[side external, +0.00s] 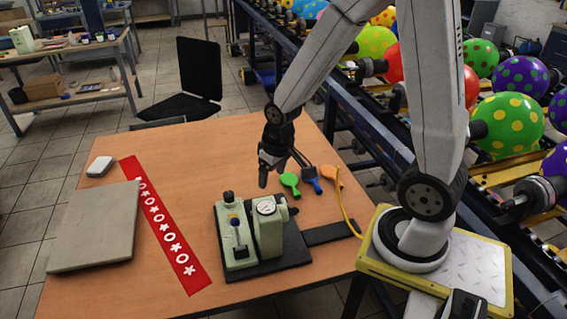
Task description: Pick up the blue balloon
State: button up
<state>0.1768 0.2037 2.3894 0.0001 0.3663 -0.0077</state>
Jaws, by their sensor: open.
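A small blue balloon (311,179) lies flat on the orange wooden table, between a green balloon (290,183) on its left and an orange balloon (332,176) on its right. The black tip of something overlaps its upper end. My gripper (268,178) points down above the table, to the left of the green balloon and behind the pale green machine. It is open and appears empty. The blue balloon is apart from it, to the right.
A pale green machine with a gauge (267,222) stands in front of my gripper. A red strip with white marks (165,225) and a grey slab (95,228) lie at left. A yellow cable (348,212) runs right of the balloons. Inflated balloons hang on a rack (510,122) at right.

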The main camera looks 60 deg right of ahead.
jog(key=w+d+f+m, duration=0.2)
jog(key=d+f, duration=0.2)
jog(key=d, duration=0.3)
jog(key=m+g, duration=0.2)
jog(key=m, duration=0.3)
send_over(318, 187)
notch_tip(318, 187, down, 13)
jog(key=shift+s+d+r, duration=0.1)
jog(key=shift+d, duration=0.05)
jog(key=shift+f, duration=1.25)
jog(key=shift+f, duration=0.1)
jog(key=shift+f, duration=2.5)
jog(key=c, duration=1)
